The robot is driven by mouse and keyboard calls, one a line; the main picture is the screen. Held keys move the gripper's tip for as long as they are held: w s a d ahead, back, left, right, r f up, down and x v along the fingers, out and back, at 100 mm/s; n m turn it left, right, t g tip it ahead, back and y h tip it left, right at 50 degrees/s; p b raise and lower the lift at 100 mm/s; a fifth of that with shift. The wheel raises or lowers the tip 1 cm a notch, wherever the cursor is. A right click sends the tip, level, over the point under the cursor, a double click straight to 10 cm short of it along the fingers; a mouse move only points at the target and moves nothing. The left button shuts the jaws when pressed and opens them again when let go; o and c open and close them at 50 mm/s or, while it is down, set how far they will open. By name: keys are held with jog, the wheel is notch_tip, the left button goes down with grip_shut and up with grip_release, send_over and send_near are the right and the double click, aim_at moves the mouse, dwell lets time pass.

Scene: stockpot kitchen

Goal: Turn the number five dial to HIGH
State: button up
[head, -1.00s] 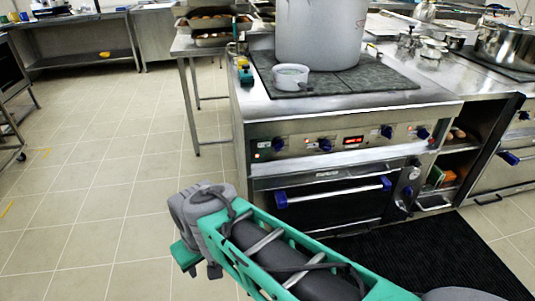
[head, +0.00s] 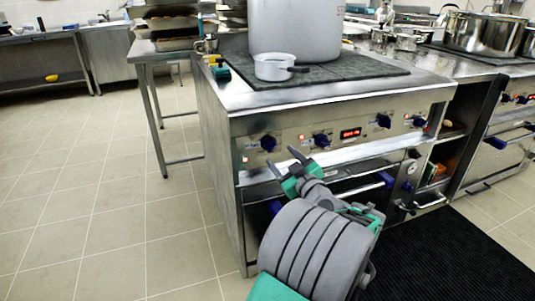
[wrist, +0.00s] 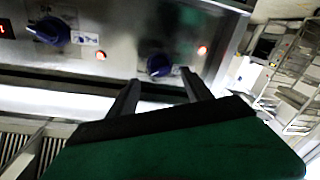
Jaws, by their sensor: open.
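The stove's steel front panel (head: 350,138) carries a row of blue dials, with the leftmost dial (head: 268,143), a second dial (head: 321,140), and a third (head: 383,121) and fourth (head: 419,120) right of a red display (head: 350,133). A further blue knob (head: 408,186) sits lower right. Dial numbers and settings are too small to read. My gripper (head: 285,160) is open and empty, fingers just in front of and below the leftmost dials. In the wrist view my gripper's fingers (wrist: 160,77) straddle the line to one blue dial (wrist: 159,65); another dial (wrist: 48,30) is to the left. Contact is unclear.
A large pot (head: 297,30) and small saucepan (head: 274,67) stand on the stove top. Oven handles jut out below the panel. A steel table (head: 150,48) stands behind left. Open tiled floor (head: 110,190) lies left; a black mat (head: 440,260) lies front right.

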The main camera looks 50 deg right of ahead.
aim_at(274, 148)
jog(key=b+x, duration=0.1)
jog(key=x, duration=0.5)
jog(key=shift+w+d, duration=0.15)
jog(key=shift+d, duration=0.05)
jog(key=shift+c, duration=0.2)
grip_shut()
